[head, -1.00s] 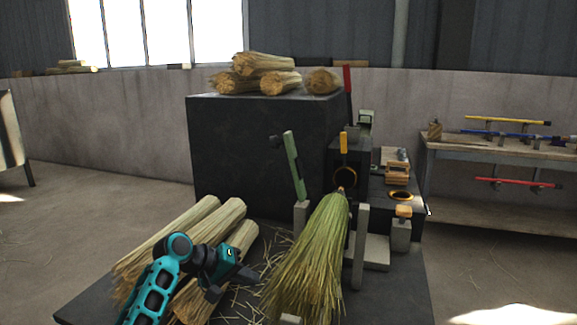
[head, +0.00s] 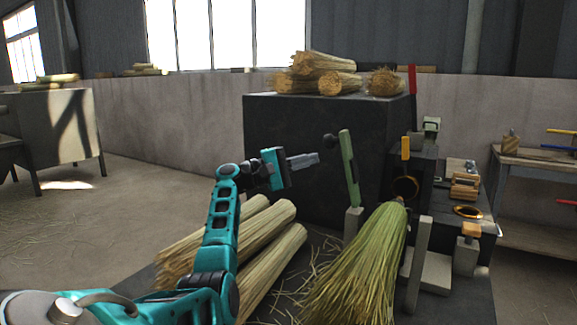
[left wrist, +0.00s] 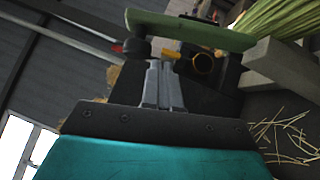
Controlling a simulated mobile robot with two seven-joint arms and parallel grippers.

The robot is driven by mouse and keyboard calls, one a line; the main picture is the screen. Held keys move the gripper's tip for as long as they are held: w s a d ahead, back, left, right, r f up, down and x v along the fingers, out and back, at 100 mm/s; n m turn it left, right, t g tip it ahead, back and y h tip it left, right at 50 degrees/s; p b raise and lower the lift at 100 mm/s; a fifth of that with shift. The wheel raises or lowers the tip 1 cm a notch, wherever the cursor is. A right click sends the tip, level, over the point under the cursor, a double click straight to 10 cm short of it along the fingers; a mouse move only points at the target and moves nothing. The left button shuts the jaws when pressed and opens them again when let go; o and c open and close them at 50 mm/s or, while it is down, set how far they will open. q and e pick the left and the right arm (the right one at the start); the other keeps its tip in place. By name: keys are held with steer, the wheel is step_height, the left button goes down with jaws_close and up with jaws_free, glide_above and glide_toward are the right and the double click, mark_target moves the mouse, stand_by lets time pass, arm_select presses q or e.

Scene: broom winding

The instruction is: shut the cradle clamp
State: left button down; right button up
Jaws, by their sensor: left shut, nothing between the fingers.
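The cradle clamp's green arm (head: 349,168) stands raised and slightly tilted on a grey post (head: 353,222), with a dark ball knob (head: 330,141) on its left side near the top. The clamp arm also shows in the left wrist view (left wrist: 190,29), across the top. The green-straw broom (head: 358,265) lies between the grey post and a second post (head: 418,263). My left gripper (head: 316,159) is shut and empty, just left of the clamp arm and below the knob. In the left wrist view its fingers (left wrist: 164,65) are together beside the knob. My right gripper is not visible.
Straw bundles (head: 262,235) lie on the dark bench left of the broom. More bundles (head: 320,72) sit on a tall black block (head: 300,135) behind. A black machine with a ring opening (head: 404,187) stands behind the broom. A shelf (head: 535,180) is at right.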

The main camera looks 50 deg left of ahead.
mark_target(343, 153)
arm_select(q)
steer(key=shift+w+d+r, duration=0.2)
steer(key=shift+w+d, duration=0.2)
steer(key=shift+d, duration=0.35)
steer(key=shift+w+d+r, duration=0.2)
steer(key=shift+w+d, duration=0.25)
steer(key=shift+d, duration=0.25)
steer(key=shift+w+d+r, duration=0.2)
steer(key=shift+w+d, duration=0.2)
steer(key=shift+d, duration=0.35)
steer(key=shift+p, duration=0.3)
